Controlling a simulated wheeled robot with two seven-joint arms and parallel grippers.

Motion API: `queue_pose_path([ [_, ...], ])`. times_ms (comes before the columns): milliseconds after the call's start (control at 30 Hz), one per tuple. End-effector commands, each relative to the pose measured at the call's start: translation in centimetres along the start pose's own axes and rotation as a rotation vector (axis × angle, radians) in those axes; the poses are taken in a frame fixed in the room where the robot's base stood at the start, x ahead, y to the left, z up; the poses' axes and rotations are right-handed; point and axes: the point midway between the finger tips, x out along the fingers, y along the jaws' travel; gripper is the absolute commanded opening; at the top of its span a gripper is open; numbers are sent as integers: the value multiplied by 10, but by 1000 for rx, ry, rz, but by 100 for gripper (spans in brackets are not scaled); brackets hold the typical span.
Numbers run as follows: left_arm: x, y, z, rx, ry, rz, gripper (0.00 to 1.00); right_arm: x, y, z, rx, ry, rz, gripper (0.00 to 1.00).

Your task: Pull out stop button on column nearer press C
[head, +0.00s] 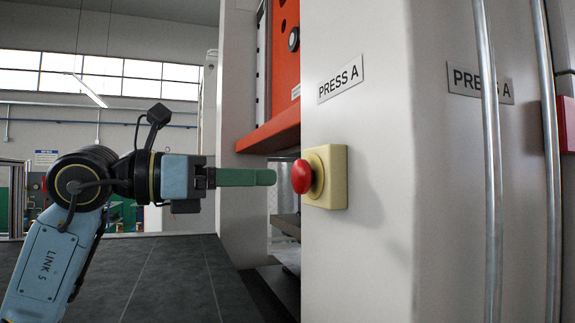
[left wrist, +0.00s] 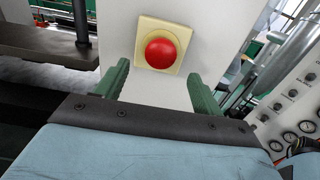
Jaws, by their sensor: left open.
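A red mushroom-shaped stop button (head: 302,177) on a pale yellow square box (head: 338,178) is fixed to a white column (head: 355,255). The column carries a sign reading PRESS A (head: 340,80). My left gripper (head: 274,177) points at the button from the left, level with it, with a small gap between fingertips and button. In the left wrist view the button (left wrist: 161,53) shows ahead, between the two green fingers (left wrist: 157,85), which are spread open and empty. My right gripper is not in view. No sign for press C shows.
An orange press frame (head: 284,75) stands behind the column. Vertical metal pipes (head: 488,200) and a second PRESS A sign (head: 463,80) are on the right. In the left wrist view, gauges and knobs (left wrist: 292,115) sit on a panel at right.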

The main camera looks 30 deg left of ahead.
Motion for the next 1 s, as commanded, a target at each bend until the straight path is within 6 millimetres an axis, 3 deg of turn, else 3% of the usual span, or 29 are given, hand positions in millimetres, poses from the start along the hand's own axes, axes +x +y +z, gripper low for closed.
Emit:
queue_pose_path([
  [100,24,-1,3,-1,-1,-5,68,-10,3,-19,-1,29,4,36],
  [300,51,0,2,-1,-1,-3,68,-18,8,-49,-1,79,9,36],
  [700,59,0,0,1,-1,-1,68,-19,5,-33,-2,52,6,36],
  [1000,59,0,0,1,-1,0,31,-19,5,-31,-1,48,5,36],
])
